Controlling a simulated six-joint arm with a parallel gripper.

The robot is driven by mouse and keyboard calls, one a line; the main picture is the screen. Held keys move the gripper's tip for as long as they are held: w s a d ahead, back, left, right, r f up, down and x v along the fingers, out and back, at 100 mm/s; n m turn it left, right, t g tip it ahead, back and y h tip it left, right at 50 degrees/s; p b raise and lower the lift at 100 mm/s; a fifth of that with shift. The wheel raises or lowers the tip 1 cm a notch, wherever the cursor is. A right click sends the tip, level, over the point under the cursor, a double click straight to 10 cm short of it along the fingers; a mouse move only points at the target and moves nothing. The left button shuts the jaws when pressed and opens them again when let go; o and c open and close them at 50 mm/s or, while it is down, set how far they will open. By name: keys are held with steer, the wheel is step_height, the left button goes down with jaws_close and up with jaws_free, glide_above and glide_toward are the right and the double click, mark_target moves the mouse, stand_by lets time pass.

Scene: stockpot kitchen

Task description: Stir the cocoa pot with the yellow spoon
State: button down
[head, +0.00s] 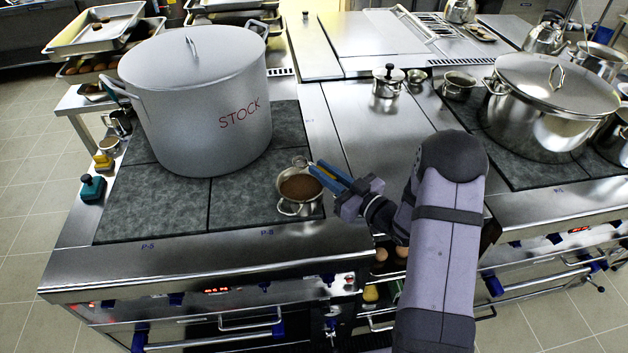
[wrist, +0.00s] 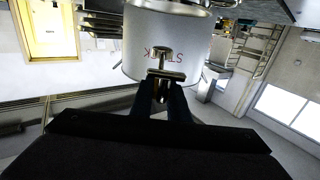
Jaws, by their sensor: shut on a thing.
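The small steel pot (head: 289,210) with brown cocoa (head: 301,188) stands on the front right of the left hob. My gripper (head: 330,176) has blue fingers and is low at the pot's right rim; contact with the rim is unclear. In the wrist view my gripper (wrist: 160,88) is shut on a shiny brass-coloured metal piece (wrist: 161,62) with a short crossbar. I cannot tell if this piece is the yellow spoon. No spoon bowl shows in the cocoa.
A large lidded STOCK pot (head: 200,110) stands behind and left of the small pot, and also fills the upper wrist view (wrist: 190,40). A lidded steel pot (head: 550,110) stands right.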

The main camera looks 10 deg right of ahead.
steer(key=w+a+r+n+g+p, duration=0.15)
steer(key=a+r+g+p, duration=0.4)
steer(key=r, duration=0.85)
steer(key=d+f+h, duration=0.1)
steer(key=f, duration=0.2)
steer(key=d+f+m+h, duration=0.1)
steer(key=f, duration=0.3)
steer(key=w+d+f+h+p, duration=0.1)
steer(key=f, duration=0.3)
steer(key=shift+d+t, duration=0.25)
steer(key=shift+t, duration=0.1)
steer(key=shift+d+m+h, duration=0.1)
steer(key=shift+m+h, duration=0.15)
steer(key=shift+h, duration=0.05)
steer(key=shift+f+b, duration=0.2)
steer(key=shift+b, duration=0.2)
step_height(320, 180, down, 3)
steer(key=b, duration=0.3)
steer(key=shift+f+b, duration=2.6)
steer(key=shift+f, duration=1.5)
